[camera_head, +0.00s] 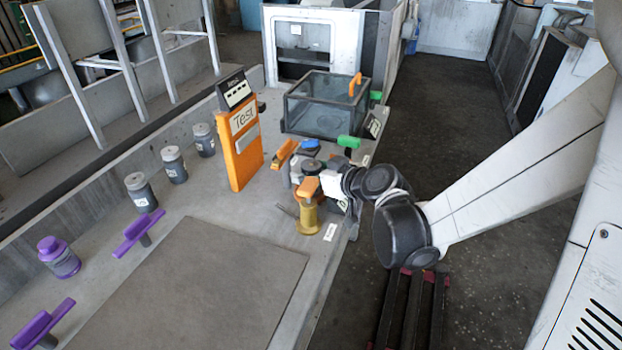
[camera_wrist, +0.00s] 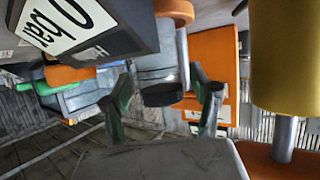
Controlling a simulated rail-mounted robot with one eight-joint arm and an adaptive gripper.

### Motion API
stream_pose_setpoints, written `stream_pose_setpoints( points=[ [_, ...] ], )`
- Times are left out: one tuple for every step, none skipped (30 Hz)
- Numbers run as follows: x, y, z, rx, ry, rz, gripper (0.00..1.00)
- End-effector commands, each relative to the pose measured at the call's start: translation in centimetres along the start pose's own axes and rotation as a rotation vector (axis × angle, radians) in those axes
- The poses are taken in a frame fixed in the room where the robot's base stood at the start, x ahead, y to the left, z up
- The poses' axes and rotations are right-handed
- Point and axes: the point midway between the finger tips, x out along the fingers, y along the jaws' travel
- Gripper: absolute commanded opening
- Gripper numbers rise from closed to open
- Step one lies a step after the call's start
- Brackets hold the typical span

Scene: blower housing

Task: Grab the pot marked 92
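A pot with a purple lid (camera_head: 60,260) stands nearer. Their labels are too small to read, so I cannot tell which is marked 92. My gripper (camera_wrist: 163,80) shows two spread fingers in the wrist view. A grey cylinder with a dark end (camera_wrist: 163,94) appears between or beyond them; contact is not visible. In the head view the gripper is mixed among fixture parts.
A yellow, orange and blue fixture (camera_head: 308,215) crowds my wrist. The orange Test unit (camera_head: 242,150) stands between it and the pots. A glass box (camera_head: 325,105) is behind. Purple handles (camera_head: 138,232) rise near the front. A flat bench plate (camera_head: 195,285) is clear.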

Motion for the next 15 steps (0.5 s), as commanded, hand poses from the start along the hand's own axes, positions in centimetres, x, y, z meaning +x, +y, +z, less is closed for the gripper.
stream_pose_setpoints(
  points=[
    [-0.01, 0.01, 0.00, 0.000, 0.000, 0.000, 0.49],
    [-0.01, 0.00, 0.00, 0.000, 0.000, 0.000, 0.45],
    [-0.01, 0.01, 0.00, 0.000, 0.000, 0.000, 0.40],
    [-0.01, 0.00, 0.00, 0.000, 0.000, 0.000, 0.36],
    [-0.01, 0.01, 0.00, 0.000, 0.000, 0.000, 0.32],
    [-0.01, 0.01, 0.00, 0.000, 0.000, 0.000, 0.26],
    [-0.02, 0.00, 0.00, 0.000, 0.000, 0.000, 0.22],
    [-0.02, 0.00, 0.00, 0.000, 0.000, 0.000, 0.18],
    [-0.02, 0.01, 0.00, 0.000, 0.000, 0.000, 0.13],
    [-0.02, 0.01, 0.00, 0.000, 0.000, 0.000, 0.09],
    [-0.02, 0.01, 0.00, 0.000, 0.000, 0.000, 0.05],
    [-0.02, 0.01, -0.01, 0.001, 0.000, 0.000, 0.01],
    [-0.02, 0.01, -0.01, 0.001, 0.000, 0.000, 0.01],
    [-0.02, 0.01, -0.01, 0.000, 0.000, 0.000, 0.01],
    [-0.02, 0.01, -0.01, 0.000, 0.000, 0.000, 0.01]
  ],
)
